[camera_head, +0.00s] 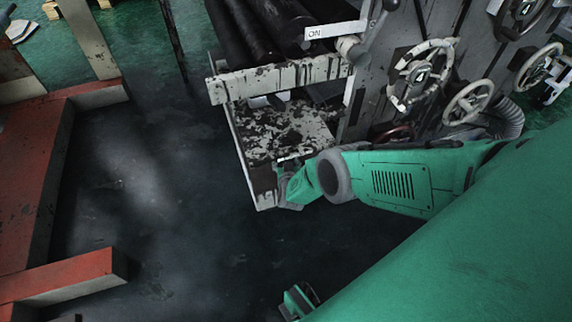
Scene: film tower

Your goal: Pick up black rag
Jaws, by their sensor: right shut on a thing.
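My right gripper (286,188) reaches in from the right to the front right corner of a low, stained pale tray (240,140) on the machine. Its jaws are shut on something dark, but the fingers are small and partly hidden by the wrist. A dark patch (262,179) beside the jaws at the tray's front end may be the black rag. Its outline blends with the dark stains, and I cannot tell whether it is lifted or still touching the tray.
Dark rollers (250,35) and a worn pale bar (280,78) sit above the tray. Handwheels (422,74) and a lever (380,20) stick out at the right. A red-orange frame (35,180) stands at the left. The dark floor (150,190) between is clear.

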